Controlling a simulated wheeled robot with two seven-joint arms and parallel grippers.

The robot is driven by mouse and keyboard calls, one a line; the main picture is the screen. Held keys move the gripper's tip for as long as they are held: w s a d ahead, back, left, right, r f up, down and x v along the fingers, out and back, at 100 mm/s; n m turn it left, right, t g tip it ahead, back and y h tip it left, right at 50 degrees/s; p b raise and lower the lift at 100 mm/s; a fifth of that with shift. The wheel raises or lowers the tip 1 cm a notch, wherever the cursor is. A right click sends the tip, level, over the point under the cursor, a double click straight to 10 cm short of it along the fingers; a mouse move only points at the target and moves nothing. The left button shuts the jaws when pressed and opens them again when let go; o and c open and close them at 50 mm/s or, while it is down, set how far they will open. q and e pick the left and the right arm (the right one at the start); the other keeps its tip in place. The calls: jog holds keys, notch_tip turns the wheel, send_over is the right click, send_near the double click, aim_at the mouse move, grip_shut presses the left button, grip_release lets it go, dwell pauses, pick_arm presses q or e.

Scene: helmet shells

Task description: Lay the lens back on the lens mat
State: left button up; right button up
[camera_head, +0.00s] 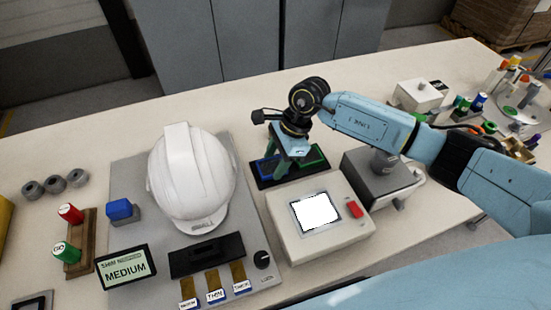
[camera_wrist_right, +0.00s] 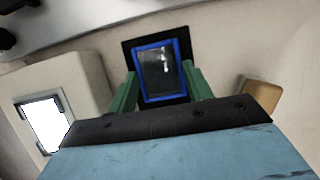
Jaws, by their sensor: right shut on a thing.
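The black lens mat (camera_head: 288,177) lies on the table behind the grey box with a white screen. In the right wrist view, my green fingers (camera_wrist_right: 162,90) are shut on the sides of the blue-framed dark lens (camera_wrist_right: 158,75). The black mat (camera_wrist_right: 128,52) shows around the lens there. I cannot tell whether the lens touches the mat. My left gripper is out of view.
A screen box (camera_head: 290,240) stands just in front of the mat, with a grey box (camera_head: 370,190) to the right. A white helmet shell (camera_head: 190,180) on a grey plate (camera_head: 130,175) is to the left. The table behind the mat is clear.

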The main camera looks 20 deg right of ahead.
jog(key=o, duration=1)
jog(key=shift+o, duration=0.4)
